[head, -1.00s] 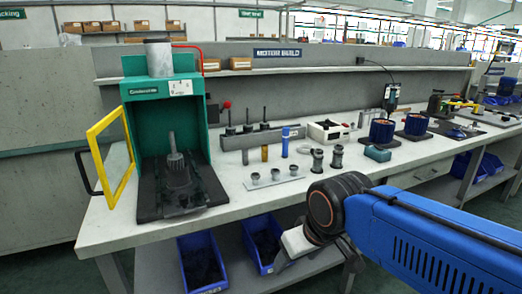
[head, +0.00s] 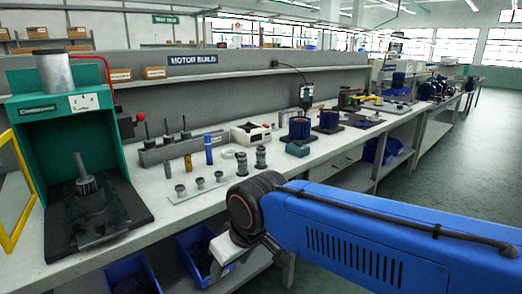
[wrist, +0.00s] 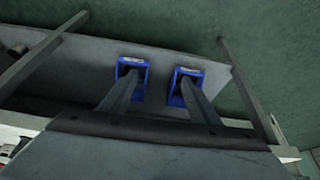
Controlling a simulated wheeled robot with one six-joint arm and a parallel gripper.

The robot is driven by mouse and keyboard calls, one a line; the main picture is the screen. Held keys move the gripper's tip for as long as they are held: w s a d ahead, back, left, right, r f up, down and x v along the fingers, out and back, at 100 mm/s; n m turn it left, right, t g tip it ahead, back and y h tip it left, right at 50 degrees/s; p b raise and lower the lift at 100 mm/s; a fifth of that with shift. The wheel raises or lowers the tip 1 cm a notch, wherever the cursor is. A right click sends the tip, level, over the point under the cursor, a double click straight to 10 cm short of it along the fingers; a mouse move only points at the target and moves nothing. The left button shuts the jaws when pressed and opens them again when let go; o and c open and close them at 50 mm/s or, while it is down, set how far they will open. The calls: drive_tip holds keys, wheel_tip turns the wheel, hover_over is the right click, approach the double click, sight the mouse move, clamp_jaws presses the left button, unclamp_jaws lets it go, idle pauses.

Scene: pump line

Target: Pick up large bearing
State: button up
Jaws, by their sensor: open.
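I cannot tell for sure which part is the large bearing. Three small grey round parts stand on a light plate (head: 198,190) on the bench, the middle one (head: 200,183) among them. Two grey flanged cylinders (head: 261,157) and a pale ring (head: 228,153) are behind and to the right of the plate. My gripper (head: 245,262) is low in front of the bench edge, partly hidden by my wrist. In the wrist view my gripper (wrist: 158,82) has two separated fingers with nothing between them, over the lower shelf (wrist: 200,60).
A green press (head: 75,135) with a yellow-framed guard (head: 22,190) stands at left. Blue bins (head: 130,277) sit on the lower shelf. Blue motor housings (head: 299,128) and a white box (head: 250,133) stand farther along the bench (head: 150,222). Open floor (head: 430,190) lies at right.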

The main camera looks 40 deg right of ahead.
drive_tip(key=w+d+r+n, duration=0.1)
drive_tip(key=w+r, duration=0.1)
drive_tip(key=r, duration=0.1)
drive_tip(key=w+d+r+n, duration=0.2)
drive_tip(key=w+r, duration=0.1)
drive_tip(key=w+d+r+n+g+h, duration=0.1)
drive_tip(key=w+r, duration=0.1)
drive_tip(key=r, duration=0.1)
drive_tip(key=shift+w+d+r, duration=0.2)
drive_tip(key=shift+r, duration=0.15)
drive_tip(key=shift+c, duration=0.3)
drive_tip(key=w+d+r+n+g+h, duration=0.35)
drive_tip(key=w+d+r+n, duration=0.95)
drive_tip(key=w+d+r, duration=0.75)
approach(259, 147)
drive_tip(key=shift+n+g, duration=0.25)
drive_tip(key=shift+n, duration=0.05)
drive_tip(key=shift+s+x, duration=0.2)
drive_tip(key=shift+x, duration=3.3)
drive_tip(key=shift+d, duration=0.1)
drive_tip(key=c, duration=0.9)
